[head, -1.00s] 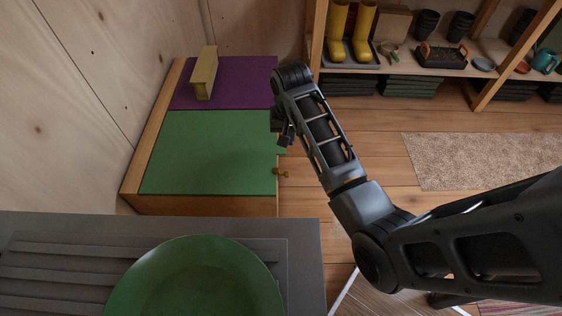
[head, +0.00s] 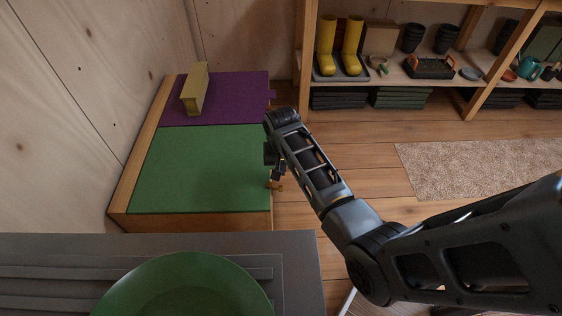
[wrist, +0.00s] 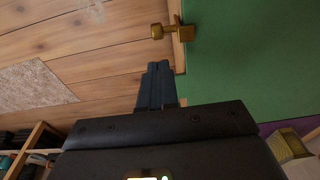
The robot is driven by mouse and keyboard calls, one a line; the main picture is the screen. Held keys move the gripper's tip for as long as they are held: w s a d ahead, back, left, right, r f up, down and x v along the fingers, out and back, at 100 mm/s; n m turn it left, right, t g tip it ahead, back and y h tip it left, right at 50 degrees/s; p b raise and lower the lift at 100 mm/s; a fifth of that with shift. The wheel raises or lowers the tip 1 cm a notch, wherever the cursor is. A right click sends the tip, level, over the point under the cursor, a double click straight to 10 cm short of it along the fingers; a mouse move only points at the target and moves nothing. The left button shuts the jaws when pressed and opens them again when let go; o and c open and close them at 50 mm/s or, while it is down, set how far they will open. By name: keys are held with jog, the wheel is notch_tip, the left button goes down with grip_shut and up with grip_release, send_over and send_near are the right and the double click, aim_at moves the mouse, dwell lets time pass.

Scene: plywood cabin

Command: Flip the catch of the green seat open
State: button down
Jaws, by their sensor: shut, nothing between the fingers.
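The green seat (head: 200,170) is a flat panel on a wooden bench, left of my arm in the head view; it also shows at the right of the wrist view (wrist: 240,60). Its brass catch (head: 275,186) sits at the seat's right edge, and in the wrist view the catch (wrist: 160,31) has a round knob sticking out over the floor. My gripper (wrist: 157,68) is shut and empty, beside the seat's edge, its fingertips a short gap from the catch. In the head view my gripper (head: 275,174) is small, dark and partly hidden by my arm.
A purple seat (head: 235,100) lies behind the green one, with a yellow beam-like block (head: 195,90) on it. A grey counter with a green bowl (head: 185,285) is in front. A shelf with yellow boots (head: 340,50) stands at the back.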

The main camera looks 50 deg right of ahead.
aim_at(275, 189)
jog(key=shift+s+a+f+b, duration=0.1)
jog(key=shift+s+a+f, duration=0.1)
jog(key=shift+f, duration=0.45)
jog(key=shift+s+a+f+b, duration=0.1)
jog(key=shift+a+f, duration=0.1)
jog(key=shift+f, duration=0.4)
jog(key=shift+s+a+f+b, duration=0.1)
jog(key=shift+s+a+f, duration=0.1)
jog(key=shift+f, duration=0.45)
jog(key=shift+s+d+f+t+y+p, duration=0.2)
jog(key=shift+s+d+t+y+p, duration=0.15)
jog(key=shift+t+y, duration=0.2)
jog(key=f+t+y+b, duration=0.1)
jog(key=t, duration=0.1)
jog(key=s+d+f+t+y+b, duration=0.1)
jog(key=f+t+y+b, duration=0.1)
jog(key=t, duration=0.1)
jog(key=s+f+t+y+b, duration=0.1)
jog(key=t+y+b, duration=0.1)
jog(key=shift+s+d+f+m, duration=0.2)
jog(key=shift+d+f+m, duration=0.1)
jog(key=shift+d, duration=0.1)
jog(key=shift+w+a+r, duration=0.1)
jog(key=shift+w+a+r+t+p, duration=0.3)
jog(key=shift+w+a, duration=0.1)
jog(key=shift+w, duration=0.15)
jog(key=shift+w+y, duration=0.1)
jog(key=shift+y, duration=0.15)
